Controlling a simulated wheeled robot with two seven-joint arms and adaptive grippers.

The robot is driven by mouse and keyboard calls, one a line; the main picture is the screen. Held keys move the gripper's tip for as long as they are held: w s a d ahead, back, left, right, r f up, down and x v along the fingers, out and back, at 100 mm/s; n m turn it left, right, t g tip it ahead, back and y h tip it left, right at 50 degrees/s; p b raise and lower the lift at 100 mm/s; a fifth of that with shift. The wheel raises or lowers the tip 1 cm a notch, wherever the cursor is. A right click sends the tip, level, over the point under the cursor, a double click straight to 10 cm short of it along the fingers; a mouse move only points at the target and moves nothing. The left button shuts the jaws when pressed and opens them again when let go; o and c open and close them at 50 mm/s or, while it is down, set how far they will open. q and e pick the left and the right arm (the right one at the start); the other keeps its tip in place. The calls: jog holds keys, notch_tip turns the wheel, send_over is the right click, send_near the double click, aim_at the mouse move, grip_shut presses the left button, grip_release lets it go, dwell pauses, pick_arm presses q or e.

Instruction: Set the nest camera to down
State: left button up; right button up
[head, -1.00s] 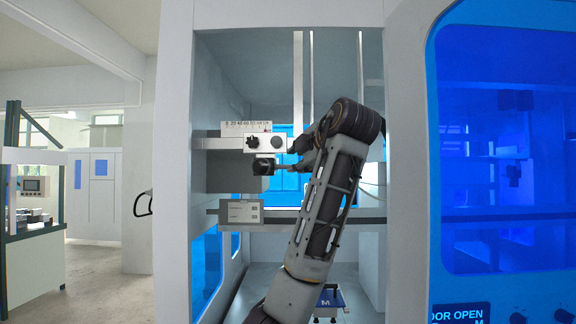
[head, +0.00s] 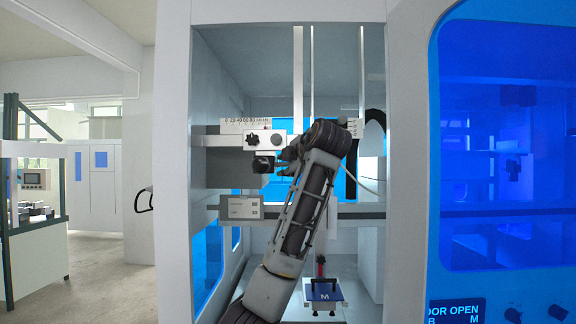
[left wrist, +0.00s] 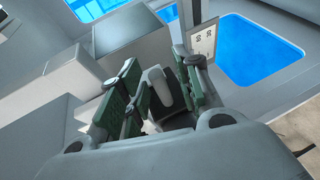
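A small black camera block (head: 263,165) hangs under a white carriage (head: 265,141) with two black knobs, on a horizontal rail in the booth. Its round front seems to face me, but its exact tilt is too small to tell. My left gripper (head: 287,161) is just right of the camera and knobs, partly hidden by my arm. In the left wrist view my left gripper's green-padded fingers (left wrist: 160,92) stand apart. A pale rounded piece (left wrist: 159,88) and a dark block (left wrist: 172,117) show between them; contact is unclear. My right gripper is not in view.
A scale strip (head: 245,126) is above the carriage. A grey label plate (head: 241,208) hangs on the lower rail. The booth wall and blue door (head: 500,150) bound the right.

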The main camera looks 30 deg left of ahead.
pick_arm(q)
grip_shut()
dwell(0.5)
